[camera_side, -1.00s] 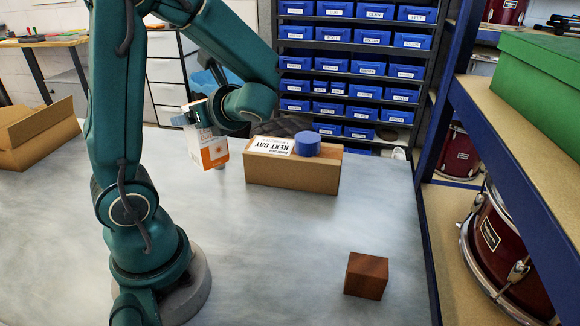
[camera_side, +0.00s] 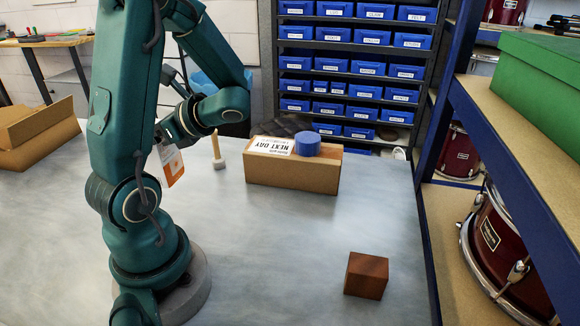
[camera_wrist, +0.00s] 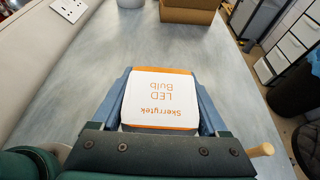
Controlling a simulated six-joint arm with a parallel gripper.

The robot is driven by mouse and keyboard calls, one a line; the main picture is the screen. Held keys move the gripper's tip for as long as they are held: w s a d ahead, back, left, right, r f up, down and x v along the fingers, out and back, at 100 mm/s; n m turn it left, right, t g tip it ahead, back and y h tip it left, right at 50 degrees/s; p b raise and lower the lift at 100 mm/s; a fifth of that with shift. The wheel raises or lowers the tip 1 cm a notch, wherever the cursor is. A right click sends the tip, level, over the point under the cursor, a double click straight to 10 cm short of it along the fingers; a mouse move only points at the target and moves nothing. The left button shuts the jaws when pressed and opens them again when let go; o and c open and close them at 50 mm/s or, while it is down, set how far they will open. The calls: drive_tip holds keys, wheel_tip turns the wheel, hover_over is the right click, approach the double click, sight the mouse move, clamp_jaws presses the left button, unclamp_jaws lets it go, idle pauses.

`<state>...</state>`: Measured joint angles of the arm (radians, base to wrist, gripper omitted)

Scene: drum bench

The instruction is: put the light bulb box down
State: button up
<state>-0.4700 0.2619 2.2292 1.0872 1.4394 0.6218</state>
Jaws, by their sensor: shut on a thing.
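The light bulb box (camera_side: 172,166) is white and orange. In the side view it hangs from my gripper, partly hidden behind my arm. In the wrist view the box (camera_wrist: 160,97) sits between the two blue-grey fingers of my gripper (camera_wrist: 160,90), its "Skerrytek LED Bulb" print upside down. My gripper is shut on it. The grey bench top (camera_side: 290,240) is below the box; I cannot tell for sure whether the box touches it.
A wooden-handled tool (camera_side: 217,150) stands upright just right of my gripper. A brown block (camera_side: 366,275) sits front right. An open carton (camera_side: 38,135) is at left. The middle bench is clear.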

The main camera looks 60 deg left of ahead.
drive_tip(key=shift+w+a+f, duration=0.1)
drive_tip(key=shift+w+f, duration=1)
drive_tip(key=shift+f, duration=0.25)
drive_tip(key=shift+w+a+f, duration=0.1)
drive_tip(key=shift+w+f, duration=1.05)
drive_tip(key=shift+f, duration=0.2)
drive_tip(key=shift+w+a+f, duration=0.1)
drive_tip(key=shift+w+f, duration=1)
drive_tip(key=shift+f, duration=0.25)
drive_tip(key=shift+f, duration=0.1)
